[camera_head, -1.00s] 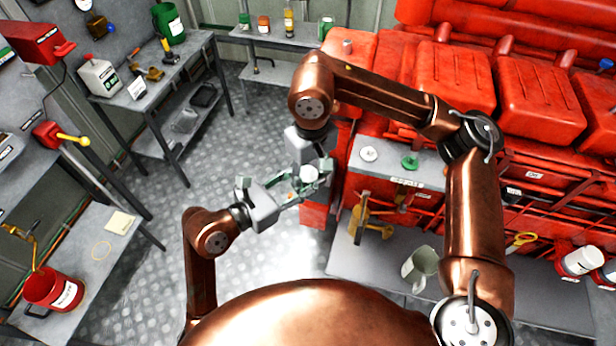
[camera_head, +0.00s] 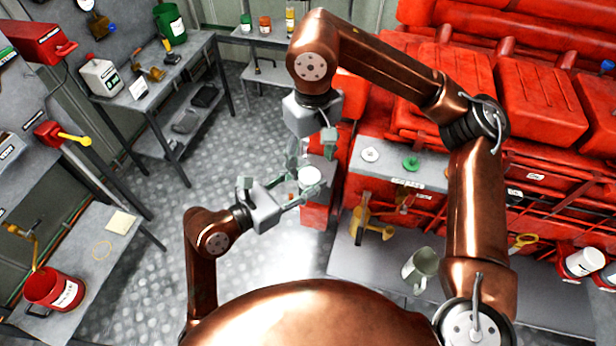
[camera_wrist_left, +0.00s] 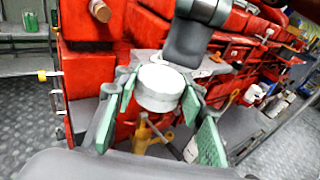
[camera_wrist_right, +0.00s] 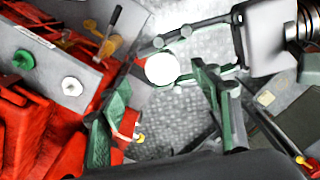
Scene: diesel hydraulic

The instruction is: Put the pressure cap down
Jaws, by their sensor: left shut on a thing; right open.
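The pressure cap looks like a short white cylinder (camera_head: 310,176). My left gripper (camera_head: 304,187) is shut on it and holds it in the air, left of the red engine. In the left wrist view the cap (camera_wrist_left: 160,88) sits between the green-padded fingers. My right gripper (camera_head: 310,146) is open and empty, just behind the cap in the head view and apart from it. The right wrist view shows the cap (camera_wrist_right: 162,69) beyond its spread fingers (camera_wrist_right: 160,118).
A grey ledge (camera_head: 385,178) on the red engine holds a white disc (camera_head: 371,155) and a green cap (camera_head: 410,164). A left bench (camera_head: 85,265) holds a red bucket (camera_head: 54,289).

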